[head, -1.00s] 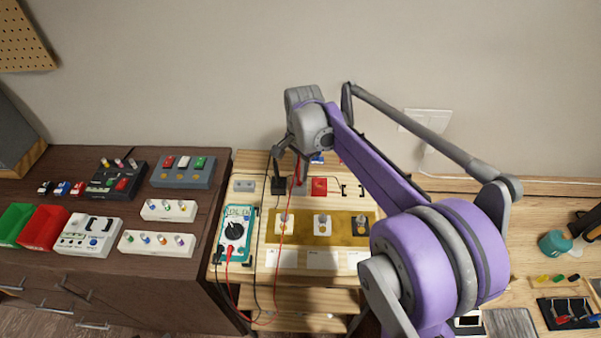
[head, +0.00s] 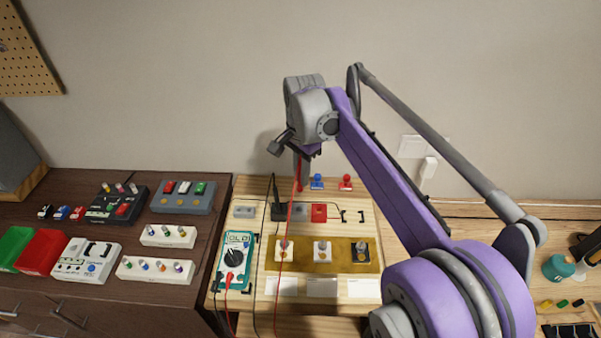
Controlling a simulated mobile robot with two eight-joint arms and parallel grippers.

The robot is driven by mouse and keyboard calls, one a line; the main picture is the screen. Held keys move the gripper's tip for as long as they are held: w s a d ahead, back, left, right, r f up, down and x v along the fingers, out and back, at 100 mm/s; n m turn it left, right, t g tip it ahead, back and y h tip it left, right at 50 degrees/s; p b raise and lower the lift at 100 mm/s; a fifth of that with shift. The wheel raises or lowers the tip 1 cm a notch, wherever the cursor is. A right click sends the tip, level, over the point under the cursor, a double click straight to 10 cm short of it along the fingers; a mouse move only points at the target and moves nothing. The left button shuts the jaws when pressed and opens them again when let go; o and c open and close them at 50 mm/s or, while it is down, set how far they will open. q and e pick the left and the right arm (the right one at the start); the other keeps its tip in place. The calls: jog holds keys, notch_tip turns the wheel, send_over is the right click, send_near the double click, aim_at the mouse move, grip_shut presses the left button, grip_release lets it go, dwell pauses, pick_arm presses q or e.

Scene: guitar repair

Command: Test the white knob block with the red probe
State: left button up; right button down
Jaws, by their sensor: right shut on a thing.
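My right gripper (head: 302,158) is shut on the red probe (head: 299,176) and holds it up over the back of the light wooden bench. Its fingers are small and partly hidden by the wrist. A red lead runs down from the probe toward the teal multimeter (head: 236,262). Three knob blocks stand in a row on a gold mat (head: 303,264), in front of the gripper and apart from it: a pale left block (head: 283,256), a pale middle block (head: 322,256) and a dark right block (head: 361,257). My left gripper is not in view.
Behind the mat are a grey block (head: 244,212), a black block (head: 279,212) and a red block (head: 319,213). Blue (head: 317,182) and red (head: 345,183) pieces stand farther back. Pale cards (head: 322,287) lie in front of the mat. A dark cabinet with parts is left.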

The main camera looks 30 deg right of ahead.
jog(key=s+a+f, duration=0.2)
jog(key=s+f, duration=0.1)
jog(key=s, duration=1.1)
jog(key=shift+d+f, duration=0.2)
jog(key=shift+f, duration=2.05)
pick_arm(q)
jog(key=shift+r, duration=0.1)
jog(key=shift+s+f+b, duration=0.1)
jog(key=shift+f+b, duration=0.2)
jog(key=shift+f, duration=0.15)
pick_arm(e)
jog(key=shift+f, duration=0.6)
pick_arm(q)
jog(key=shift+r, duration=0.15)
pick_arm(e)
jog(key=shift+r, duration=0.1)
dwell(0.8)
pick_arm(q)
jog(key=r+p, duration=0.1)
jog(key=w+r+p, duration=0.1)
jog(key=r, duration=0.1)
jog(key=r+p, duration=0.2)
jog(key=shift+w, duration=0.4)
pick_arm(e)
notch_tip(320, 180, up, 6)
jog(key=shift+f, duration=0.1)
